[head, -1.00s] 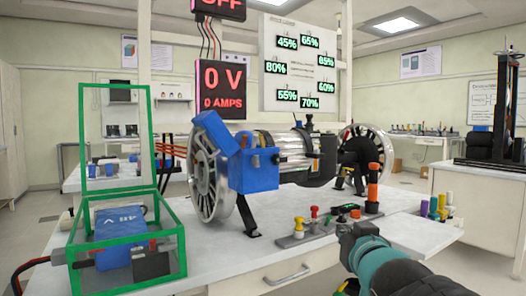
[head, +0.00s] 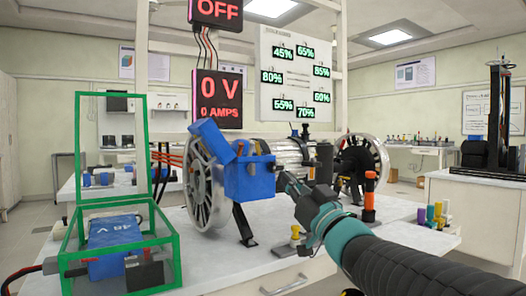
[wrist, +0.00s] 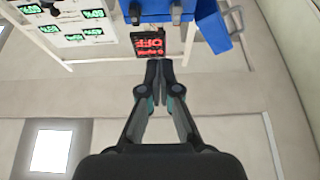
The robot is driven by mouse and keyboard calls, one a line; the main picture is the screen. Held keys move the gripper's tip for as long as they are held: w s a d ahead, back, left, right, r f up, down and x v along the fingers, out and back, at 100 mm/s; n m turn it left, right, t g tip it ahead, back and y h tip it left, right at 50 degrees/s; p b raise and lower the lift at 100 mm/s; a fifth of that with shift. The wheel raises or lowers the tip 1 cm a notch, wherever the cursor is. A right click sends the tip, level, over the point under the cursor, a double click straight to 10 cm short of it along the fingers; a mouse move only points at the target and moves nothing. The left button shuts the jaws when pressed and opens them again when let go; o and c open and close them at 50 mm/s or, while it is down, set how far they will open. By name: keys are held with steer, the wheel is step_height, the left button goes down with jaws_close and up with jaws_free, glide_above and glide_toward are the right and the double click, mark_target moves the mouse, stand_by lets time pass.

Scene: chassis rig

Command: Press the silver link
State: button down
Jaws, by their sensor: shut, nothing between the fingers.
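The chassis rig carries a blue box (head: 250,181) with an open blue lid (head: 212,138), between a spoked wheel (head: 206,187) and a silver cylinder (head: 288,152). Small dark terminals (head: 258,148) stand on top of the box. I cannot single out a silver link in either view; it may be hidden or too small. My gripper (head: 283,180) is shut and empty, its tip just right of the box, apparently short of touching. In the wrist view, the closed fingertips (wrist: 158,68) point toward the blue box (wrist: 155,8) and its dark terminals (wrist: 176,13) at the top edge.
A green-framed clear case (head: 120,235) with a blue battery (head: 115,245) stands at the bench's left. An orange-and-black post (head: 369,195) and a yellow knob (head: 295,233) stand near my arm. Red-lettered displays (head: 218,98) hang behind. The bench front between case and arm is clear.

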mark_target(252, 143)
steer(key=p+x, duration=0.2)
steer(key=x, duration=1.1)
steer(key=shift+w+a+r, duration=0.15)
steer(key=shift+w+r, duration=0.05)
steer(key=shift+w, duration=0.05)
steer(key=shift+w+a+r, duration=0.15)
steer(key=shift+w+r, duration=0.05)
steer(key=shift+r, duration=0.25)
steer(key=shift+w+a+r+p, duration=0.35)
steer(key=shift+w+r+p, duration=0.15)
steer(key=shift+r+p, duration=0.15)
steer(key=shift+x, duration=0.8)
steer(key=shift+w, duration=0.1)
stand_by(1.1)
steer(key=shift+s+d, duration=0.35)
steer(key=shift+s, duration=0.05)
steer(key=s+d+r, duration=0.1)
steer(key=s+d, duration=0.6)
steer(key=s, duration=0.3)
steer(key=shift+s+r, duration=0.15)
steer(key=shift+s, duration=0.25)
